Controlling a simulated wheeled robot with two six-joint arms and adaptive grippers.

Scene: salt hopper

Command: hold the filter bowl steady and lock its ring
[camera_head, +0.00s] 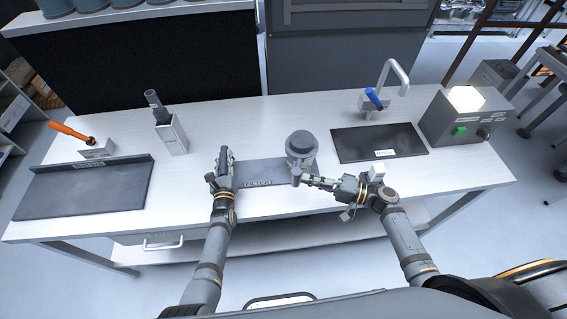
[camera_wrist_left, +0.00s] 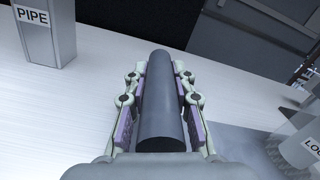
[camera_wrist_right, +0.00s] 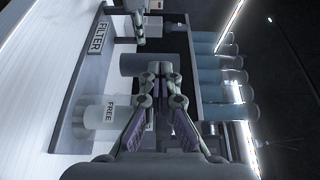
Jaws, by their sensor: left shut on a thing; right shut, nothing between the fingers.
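The filter bowl (camera_head: 300,148) is a grey upright cylinder with a wider ring, standing on a grey plate (camera_head: 265,170). In the right wrist view its pale lower body (camera_wrist_right: 88,113) carries a FREE label; part of a label starting LO shows on it (camera_wrist_left: 305,148) in the left wrist view. My left gripper (camera_head: 222,170), left of the bowl, is shut on a dark cylinder (camera_wrist_left: 160,95).
A PIPE holder (camera_head: 171,134) with a dark handle stands behind on the left. A dark tray (camera_head: 85,188) and an orange-handled valve (camera_head: 75,133) are further left. A black mat (camera_head: 378,143), blue-handled tap (camera_head: 374,98) and control box (camera_head: 460,122) are right.

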